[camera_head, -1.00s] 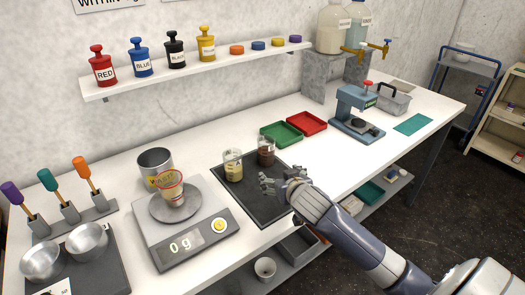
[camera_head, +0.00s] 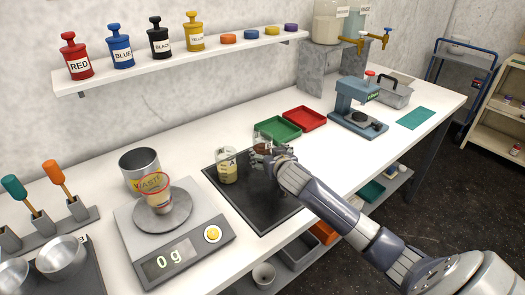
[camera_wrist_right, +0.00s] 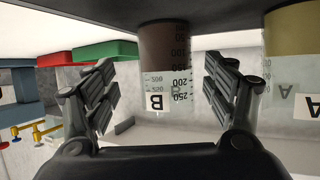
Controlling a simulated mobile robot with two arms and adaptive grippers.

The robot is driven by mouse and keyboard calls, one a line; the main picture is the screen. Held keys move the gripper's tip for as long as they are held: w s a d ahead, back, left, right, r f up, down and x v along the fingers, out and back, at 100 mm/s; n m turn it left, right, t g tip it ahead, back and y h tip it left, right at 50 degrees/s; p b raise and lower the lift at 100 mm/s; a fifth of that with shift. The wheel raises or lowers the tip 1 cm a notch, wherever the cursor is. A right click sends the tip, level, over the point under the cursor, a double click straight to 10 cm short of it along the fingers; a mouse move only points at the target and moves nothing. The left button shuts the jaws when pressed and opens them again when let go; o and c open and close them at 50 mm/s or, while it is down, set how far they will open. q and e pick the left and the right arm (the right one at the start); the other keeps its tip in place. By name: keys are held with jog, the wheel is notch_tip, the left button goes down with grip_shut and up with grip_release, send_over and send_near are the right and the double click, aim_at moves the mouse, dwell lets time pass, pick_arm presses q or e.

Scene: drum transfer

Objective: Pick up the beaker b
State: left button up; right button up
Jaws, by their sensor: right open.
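Beaker b (camera_head: 262,140), a clear beaker with dark brown contents, stands at the back of the black mat and is partly hidden by my right gripper (camera_head: 268,158). In the right wrist view, which is upside down, beaker b (camera_wrist_right: 166,60) with its "B" label sits between the two spread fingers of my right gripper (camera_wrist_right: 164,88). A gap shows on both sides, so the fingers appear apart from the glass. My left gripper is not in view.
Beaker a (camera_head: 227,166), with yellowish contents, stands close by on the black mat (camera_head: 258,215); its label shows in the wrist view (camera_wrist_right: 288,98). Green (camera_head: 277,129) and red (camera_head: 305,118) trays lie behind.

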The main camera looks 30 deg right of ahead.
aim_at(265, 153)
jog(key=shift+w+f, duration=0.2)
jog(key=shift+w, duration=0.55)
jog(key=shift+p+x, duration=0.4)
jog(key=shift+x, duration=0.8)
jog(key=shift+w+a+f, duration=0.1)
jog(key=shift+w+f, duration=0.15)
jog(key=shift+w, duration=0.05)
jog(key=shift+w+f, duration=0.1)
jog(key=shift+w, duration=0.1)
jog(key=c, duration=1.2)
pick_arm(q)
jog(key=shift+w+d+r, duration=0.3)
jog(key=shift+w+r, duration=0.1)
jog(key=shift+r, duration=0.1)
pick_arm(e)
jog(key=shift+c, duration=0.6)
